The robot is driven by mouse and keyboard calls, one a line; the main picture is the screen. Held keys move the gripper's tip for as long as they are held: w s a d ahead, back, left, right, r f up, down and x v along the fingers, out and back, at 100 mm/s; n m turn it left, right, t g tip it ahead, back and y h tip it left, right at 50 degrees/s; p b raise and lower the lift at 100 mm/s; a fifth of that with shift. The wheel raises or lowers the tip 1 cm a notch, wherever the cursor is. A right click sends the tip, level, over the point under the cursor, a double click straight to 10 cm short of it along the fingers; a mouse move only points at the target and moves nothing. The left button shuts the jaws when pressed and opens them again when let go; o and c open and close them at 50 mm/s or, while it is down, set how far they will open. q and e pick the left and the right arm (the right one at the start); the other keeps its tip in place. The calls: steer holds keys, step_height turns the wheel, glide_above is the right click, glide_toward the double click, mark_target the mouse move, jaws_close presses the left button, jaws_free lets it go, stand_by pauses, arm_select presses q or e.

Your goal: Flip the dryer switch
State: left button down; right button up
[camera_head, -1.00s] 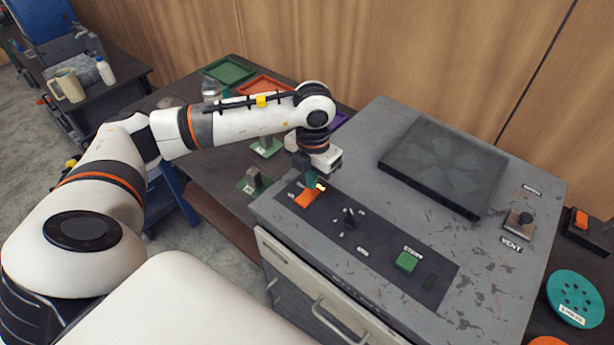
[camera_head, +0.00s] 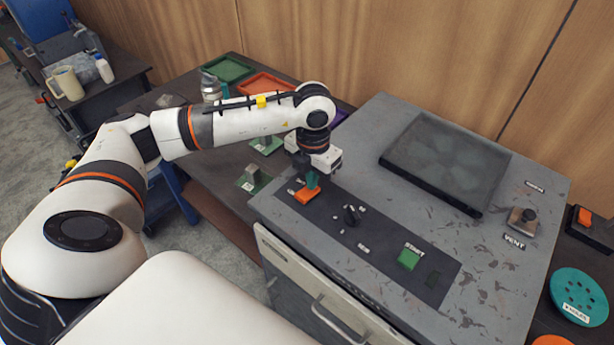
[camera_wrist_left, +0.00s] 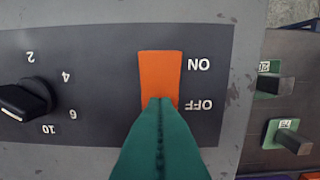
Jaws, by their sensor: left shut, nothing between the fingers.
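The dryer's orange rocker switch (camera_head: 305,197) is on the dark control strip at the left of the grey dryer top (camera_head: 375,150). In the wrist view the switch (camera_wrist_left: 160,72) has ON beside its upper part and OFF beside its lower part, both lettered upside down. My left gripper (camera_head: 312,183) points down at the switch. Its teal fingers (camera_wrist_left: 158,104) are shut together and empty, with the tips over the lower, OFF-side part of the switch, hiding that end. Contact cannot be told for sure. My right gripper is not in view.
A black dial (camera_head: 352,215) and a green START button (camera_head: 409,257) share the strip. A dark fan-patterned lid (camera_head: 445,160) and a VENT knob (camera_head: 521,220) are farther right. Green (camera_head: 228,69) and orange (camera_head: 265,84) trays lie on the table behind my arm.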

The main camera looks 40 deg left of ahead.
arm_select(q)
step_height(320, 180, up, 7)
steer(key=p, duration=0.4)
stand_by(0.4)
stand_by(0.5)
